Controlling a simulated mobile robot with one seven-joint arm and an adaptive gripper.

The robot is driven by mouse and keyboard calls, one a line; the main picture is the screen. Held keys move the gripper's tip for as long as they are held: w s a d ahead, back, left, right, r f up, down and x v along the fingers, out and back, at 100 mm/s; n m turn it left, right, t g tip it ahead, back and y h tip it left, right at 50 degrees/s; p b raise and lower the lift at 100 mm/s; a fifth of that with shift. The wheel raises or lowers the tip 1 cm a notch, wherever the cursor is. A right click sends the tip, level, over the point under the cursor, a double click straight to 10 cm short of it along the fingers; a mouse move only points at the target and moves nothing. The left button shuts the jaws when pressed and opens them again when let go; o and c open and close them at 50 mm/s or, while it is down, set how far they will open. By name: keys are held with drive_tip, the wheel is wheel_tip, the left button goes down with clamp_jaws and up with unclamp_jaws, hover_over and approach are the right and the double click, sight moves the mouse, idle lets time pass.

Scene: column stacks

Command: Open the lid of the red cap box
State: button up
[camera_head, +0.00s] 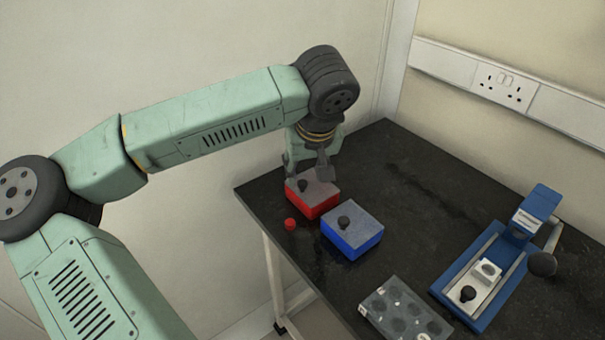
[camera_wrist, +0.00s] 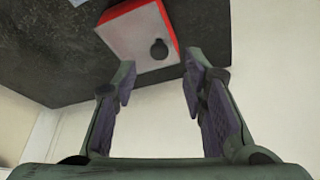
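The red cap box (camera_head: 316,205) stands near the far left edge of the dark table. It has red sides and a grey lid (camera_head: 322,192) with a black knob (camera_head: 302,185). The lid lies on the box. My gripper (camera_head: 307,168) is above the box, pointing down. In the wrist view, the box's red side (camera_wrist: 121,9), grey lid (camera_wrist: 128,36) and black knob (camera_wrist: 158,49) lie beyond the fingertips. The fingers of my gripper (camera_wrist: 160,72) are spread apart with nothing between them, and the knob is not between them.
A blue box (camera_head: 352,243) with a grey lid and black knob stands close to the right. A small red cap (camera_head: 290,224) lies left of it near the edge. A clear tray (camera_head: 405,312) and a blue press (camera_head: 490,270) stand at the right. The back of the table (camera_head: 400,165) is clear.

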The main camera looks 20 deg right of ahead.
sight(302, 182)
drive_tip(key=x, duration=0.4)
drive_tip(key=shift+w+f+p, duration=0.1)
drive_tip(key=shift+f+p, duration=0.3)
clamp_jaws()
idle(0.5)
